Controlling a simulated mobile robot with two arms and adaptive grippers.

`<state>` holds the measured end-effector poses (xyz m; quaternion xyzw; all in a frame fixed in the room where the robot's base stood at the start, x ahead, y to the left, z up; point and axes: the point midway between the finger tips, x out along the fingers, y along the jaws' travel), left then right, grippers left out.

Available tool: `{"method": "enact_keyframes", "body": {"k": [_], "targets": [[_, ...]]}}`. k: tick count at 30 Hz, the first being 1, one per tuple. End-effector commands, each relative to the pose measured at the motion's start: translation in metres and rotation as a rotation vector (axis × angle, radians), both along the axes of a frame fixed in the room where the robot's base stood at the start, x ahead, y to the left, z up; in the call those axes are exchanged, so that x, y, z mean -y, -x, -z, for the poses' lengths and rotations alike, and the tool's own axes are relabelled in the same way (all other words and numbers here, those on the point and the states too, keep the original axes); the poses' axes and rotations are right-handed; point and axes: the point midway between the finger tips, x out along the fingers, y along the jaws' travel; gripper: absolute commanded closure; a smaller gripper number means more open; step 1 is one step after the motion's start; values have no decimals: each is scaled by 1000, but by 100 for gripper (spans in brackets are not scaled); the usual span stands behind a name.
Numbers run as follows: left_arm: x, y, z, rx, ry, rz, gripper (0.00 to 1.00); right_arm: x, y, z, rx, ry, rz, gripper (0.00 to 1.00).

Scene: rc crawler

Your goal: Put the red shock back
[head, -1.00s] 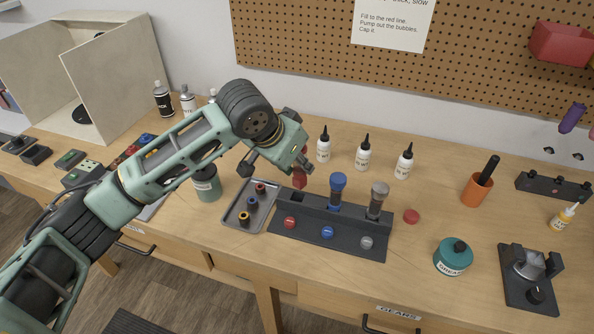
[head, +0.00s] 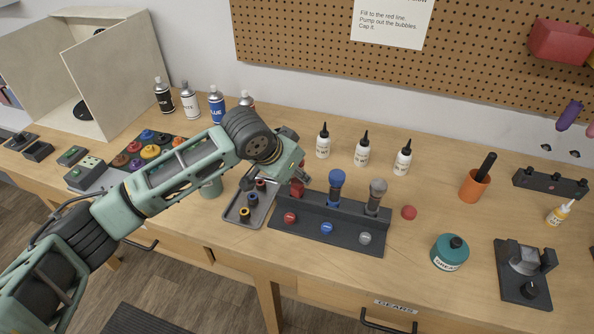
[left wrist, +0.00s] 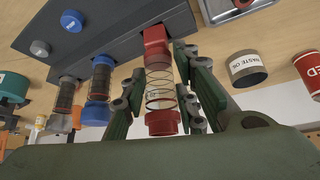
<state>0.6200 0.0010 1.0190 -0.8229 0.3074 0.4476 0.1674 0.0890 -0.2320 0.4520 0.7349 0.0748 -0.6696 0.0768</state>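The red shock (left wrist: 162,88) is in the left wrist view, with a red end block (left wrist: 156,42) at the rack, a coil spring and a red cap. In the head view only a red part (head: 298,188) shows below my gripper, at the left end of the dark shock rack (head: 350,242). My left gripper (head: 282,182) is low over that end. In the left wrist view its fingers (left wrist: 160,85) stand on both sides of the shock, with narrow gaps beside it, so it looks open. I cannot tell whether the shock is fully seated. My right gripper is out of view.
A blue shock (head: 336,185) and a grey shock (head: 376,195) stand in the rack beside the red one. A small-parts tray (head: 232,218) lies left of the rack. White bottles (head: 362,152) stand behind. A red disc (head: 409,212) and a teal jar (head: 450,254) are to the right.

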Motion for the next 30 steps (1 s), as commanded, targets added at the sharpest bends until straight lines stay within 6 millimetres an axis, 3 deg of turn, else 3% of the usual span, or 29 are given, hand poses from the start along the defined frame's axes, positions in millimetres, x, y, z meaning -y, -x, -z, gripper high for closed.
{"method": "enact_keyframes", "body": {"k": [4, 17, 30], "targets": [[0, 0, -1, 1, 1, 0, 57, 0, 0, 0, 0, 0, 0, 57], [-1, 1, -10, 4, 0, 1, 57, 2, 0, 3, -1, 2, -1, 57], [-33, 37, -84, 5, -1, 0, 57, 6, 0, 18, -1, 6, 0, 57]]}}
